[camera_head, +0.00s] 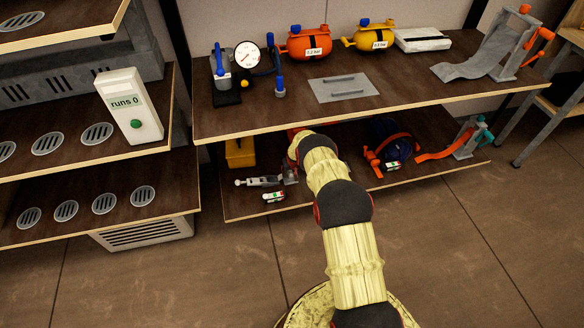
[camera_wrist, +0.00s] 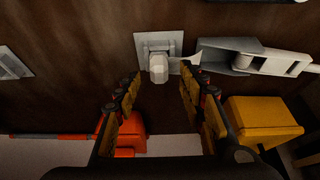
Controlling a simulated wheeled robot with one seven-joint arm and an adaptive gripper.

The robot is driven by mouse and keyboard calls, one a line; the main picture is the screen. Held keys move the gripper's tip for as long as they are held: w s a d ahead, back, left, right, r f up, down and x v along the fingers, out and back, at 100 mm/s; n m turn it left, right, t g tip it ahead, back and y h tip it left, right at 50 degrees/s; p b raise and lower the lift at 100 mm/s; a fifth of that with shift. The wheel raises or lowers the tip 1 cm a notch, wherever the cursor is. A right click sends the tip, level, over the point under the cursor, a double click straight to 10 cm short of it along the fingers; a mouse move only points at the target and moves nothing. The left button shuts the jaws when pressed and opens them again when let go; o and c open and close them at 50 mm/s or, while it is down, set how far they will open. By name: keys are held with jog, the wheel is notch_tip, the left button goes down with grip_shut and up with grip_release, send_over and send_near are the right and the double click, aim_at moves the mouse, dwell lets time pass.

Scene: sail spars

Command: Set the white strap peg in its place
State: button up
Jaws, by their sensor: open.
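A pale, blocky peg-like piece (camera_wrist: 158,66) stands at a square light-grey plate (camera_wrist: 144,38) in the wrist view; it looks like the white strap peg. I cannot tell whether it is seated in the plate or only in front of it. My gripper (camera_wrist: 160,82) is open, its two fingers spread on either side just below the peg in the picture. A gap shows between each finger and the peg. In the head view my own arm reaches to the lower shelf (camera_head: 235,207) and hides my gripper and the peg.
A grey-white bracket (camera_wrist: 228,55) lies close right of the plate in the wrist view. A yellow box (camera_wrist: 264,122) and an orange object (camera_wrist: 130,142) flank the fingers. A strapped dark bundle (camera_head: 388,142) and a clamp stand (camera_head: 472,140) are on the lower shelf.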

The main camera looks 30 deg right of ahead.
jog(key=v, duration=1)
jog(key=shift+r, duration=0.2)
jog(key=shift+s+a, duration=0.1)
jog(key=shift+s, duration=0.05)
